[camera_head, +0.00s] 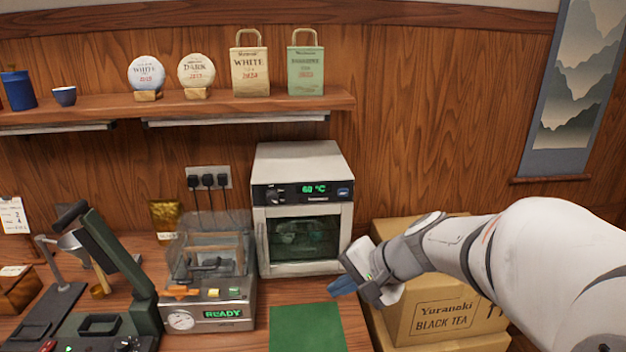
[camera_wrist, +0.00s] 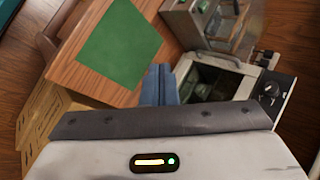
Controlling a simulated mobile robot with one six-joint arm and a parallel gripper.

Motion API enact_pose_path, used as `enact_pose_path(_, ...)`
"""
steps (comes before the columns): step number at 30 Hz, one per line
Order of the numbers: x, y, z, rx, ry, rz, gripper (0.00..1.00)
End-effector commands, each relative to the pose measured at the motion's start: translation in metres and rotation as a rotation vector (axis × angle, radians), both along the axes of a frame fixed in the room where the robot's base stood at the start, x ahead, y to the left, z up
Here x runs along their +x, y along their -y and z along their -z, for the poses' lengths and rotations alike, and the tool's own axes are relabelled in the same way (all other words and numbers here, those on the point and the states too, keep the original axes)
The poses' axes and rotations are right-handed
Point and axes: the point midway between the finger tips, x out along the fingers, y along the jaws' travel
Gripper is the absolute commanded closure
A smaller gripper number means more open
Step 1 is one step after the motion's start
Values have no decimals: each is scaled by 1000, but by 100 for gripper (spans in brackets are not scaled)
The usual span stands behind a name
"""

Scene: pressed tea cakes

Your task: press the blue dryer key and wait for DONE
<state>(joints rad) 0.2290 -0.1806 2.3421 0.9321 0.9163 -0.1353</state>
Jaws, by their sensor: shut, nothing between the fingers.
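The white dryer (camera_head: 302,210) stands against the back wall with its door shut. Its black top panel has a knob, a green display (camera_head: 314,189) reading about 60 °C, and the blue key (camera_head: 343,191) at the right end. The display does not show DONE. My gripper (camera_head: 342,286) is shut and empty, in front of and below the dryer's lower right corner, apart from the key. In the wrist view its blue fingers (camera_wrist: 159,85) are together, with the dryer (camera_wrist: 218,78) beyond them. The blue key cannot be made out there.
A press machine (camera_head: 210,275) showing READY stands left of the dryer. A green mat (camera_head: 306,328) lies in front. Cardboard boxes (camera_head: 430,312) are stacked at the right, under my arm. A shelf (camera_head: 240,106) with tea cakes and bags hangs above.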

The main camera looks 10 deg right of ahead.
Motion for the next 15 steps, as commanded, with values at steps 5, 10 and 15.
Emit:
enact_pose_path(5,62,26,-46,256,49,244,100)
enact_pose_path(10,95,49,-66,389,93,382,100)
enact_pose_path(15,104,57,-70,428,108,422,100)
